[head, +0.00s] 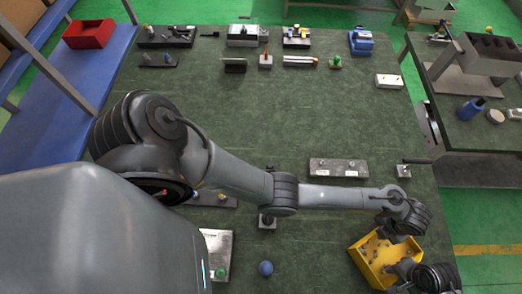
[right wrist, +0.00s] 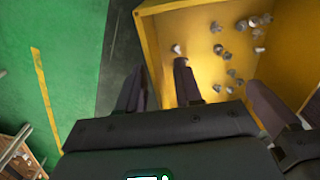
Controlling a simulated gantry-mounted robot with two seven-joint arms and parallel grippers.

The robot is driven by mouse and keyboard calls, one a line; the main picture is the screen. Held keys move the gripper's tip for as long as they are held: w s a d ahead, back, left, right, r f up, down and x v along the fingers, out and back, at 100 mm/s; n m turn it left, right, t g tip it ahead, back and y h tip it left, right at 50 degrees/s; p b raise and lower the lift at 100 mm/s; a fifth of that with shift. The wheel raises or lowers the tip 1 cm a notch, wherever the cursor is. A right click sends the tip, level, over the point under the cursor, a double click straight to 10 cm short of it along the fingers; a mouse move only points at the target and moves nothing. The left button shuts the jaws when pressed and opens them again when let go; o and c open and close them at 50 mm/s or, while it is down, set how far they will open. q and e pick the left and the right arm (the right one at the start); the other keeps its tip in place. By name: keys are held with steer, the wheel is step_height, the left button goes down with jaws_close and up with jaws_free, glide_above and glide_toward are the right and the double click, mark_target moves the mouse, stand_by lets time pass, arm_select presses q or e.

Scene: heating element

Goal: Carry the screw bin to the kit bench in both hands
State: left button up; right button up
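The screw bin (head: 361,266) is a yellow open box at the near right edge of the green-topped table, with several grey screws inside. It also shows in the right wrist view (right wrist: 205,48). My left gripper (head: 388,232) is over the bin's far right part; its fingers are too small and dark to read. My right gripper (head: 405,276) is at the bin's near right side. In the right wrist view its dark fingers (right wrist: 190,92) are spread, one outside the yellow wall and others on the inner side. I cannot tell whether they touch it.
A second dark-topped bench (head: 468,128) stands at the right across a gap, with a grey block, a blue item and small parts on it; I cannot tell if it is the kit bench. A metal plate (head: 338,168) lies beyond my left forearm. A red bin (head: 88,34) sits far left.

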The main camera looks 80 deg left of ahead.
arm_select(q)
step_height(320, 180, up, 11)
arm_select(e)
steer(key=shift+r, duration=0.1)
arm_select(q)
steer(key=shift+r, duration=0.2)
arm_select(e)
steer(key=shift+r, duration=3.65)
arm_select(q)
steer(key=shift+s, duration=0.1)
arm_select(e)
steer(key=shift+s, duration=0.1)
